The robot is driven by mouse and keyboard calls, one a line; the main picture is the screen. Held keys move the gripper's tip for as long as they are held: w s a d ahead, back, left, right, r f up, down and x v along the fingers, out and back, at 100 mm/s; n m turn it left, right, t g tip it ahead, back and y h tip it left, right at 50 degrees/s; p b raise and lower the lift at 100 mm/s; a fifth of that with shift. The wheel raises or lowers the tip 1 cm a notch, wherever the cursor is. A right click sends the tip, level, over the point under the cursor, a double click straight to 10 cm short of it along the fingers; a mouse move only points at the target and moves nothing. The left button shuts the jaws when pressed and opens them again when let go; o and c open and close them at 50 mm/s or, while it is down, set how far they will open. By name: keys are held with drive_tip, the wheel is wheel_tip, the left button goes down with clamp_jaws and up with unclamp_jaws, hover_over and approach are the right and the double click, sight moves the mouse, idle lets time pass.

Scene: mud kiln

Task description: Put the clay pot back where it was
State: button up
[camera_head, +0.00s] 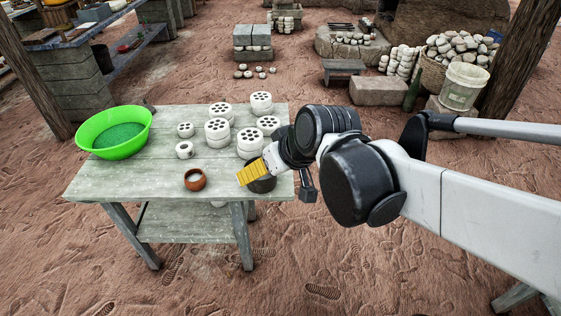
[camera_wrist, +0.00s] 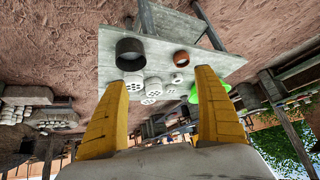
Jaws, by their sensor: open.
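A small reddish-brown clay pot (camera_head: 195,180) with pale contents stands upright near the front edge of the grey wooden table (camera_head: 120,184). It also shows in the wrist view (camera_wrist: 181,58), which sees the table upside down. A larger dark brown round pot (camera_head: 263,185) stands at the table's right front corner, and it shows in the wrist view (camera_wrist: 130,62). My gripper (camera_head: 243,176) has yellow fingers, is above the table's right side and partly hides the dark pot in the head view. In the wrist view the fingers (camera_wrist: 165,78) are spread wide with nothing between them.
Several white perforated clay pieces (camera_head: 218,132) stand on the table behind the pots, with two small white rings (camera_head: 184,150). A bright green basin (camera_head: 114,132) is at the left. The table's front left is bare.

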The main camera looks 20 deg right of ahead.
drive_tip(key=s+d+m+h, duration=0.2)
drive_tip(key=s+d, duration=0.2)
drive_tip(key=s, duration=0.5)
drive_tip(key=shift+s+d, duration=0.15)
drive_tip(key=shift+f, duration=0.1)
idle(0.6)
